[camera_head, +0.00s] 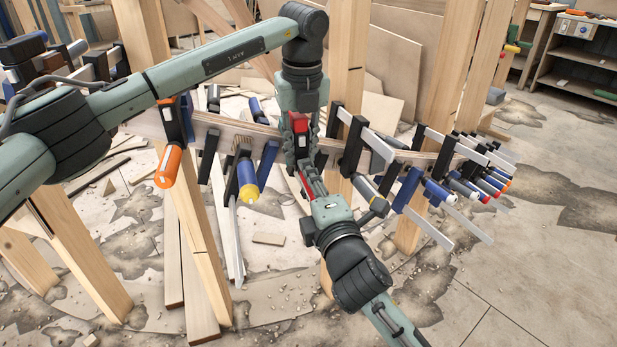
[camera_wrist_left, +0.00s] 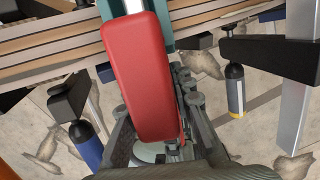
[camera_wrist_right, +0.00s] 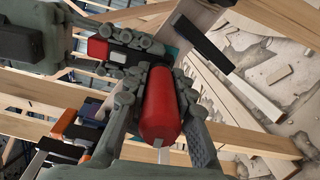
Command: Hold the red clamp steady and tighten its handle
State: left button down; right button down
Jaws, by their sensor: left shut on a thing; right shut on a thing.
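The red clamp sits on the curved wooden stringer, and its red body (camera_head: 299,122) shows in the head view between my arms. My left gripper (camera_head: 300,140) comes down from above and is shut on the clamp's body. In the left wrist view the red body (camera_wrist_left: 143,80) lies between the left fingers. My right gripper (camera_head: 308,180) comes from below and is shut on the clamp's red handle, which shows in the right wrist view (camera_wrist_right: 160,105) between the right fingers. Much of the clamp's bar and jaws is hidden by my grippers.
The curved stringer (camera_head: 235,124) carries several other clamps, with an orange-handled one (camera_head: 169,166) and a blue-and-yellow-handled one (camera_head: 247,180) to the left. Several clamps crowd the right side. Upright wooden posts (camera_head: 347,60) stand close by. The floor holds loose boards and scraps.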

jog(key=m, duration=0.6)
jog(key=shift+m, duration=0.3)
jog(key=m, duration=0.6)
jog(key=shift+m, duration=0.3)
jog(key=c, duration=1.3)
grip_release()
jog(key=v, duration=1.2)
jog(key=shift+f, duration=0.1)
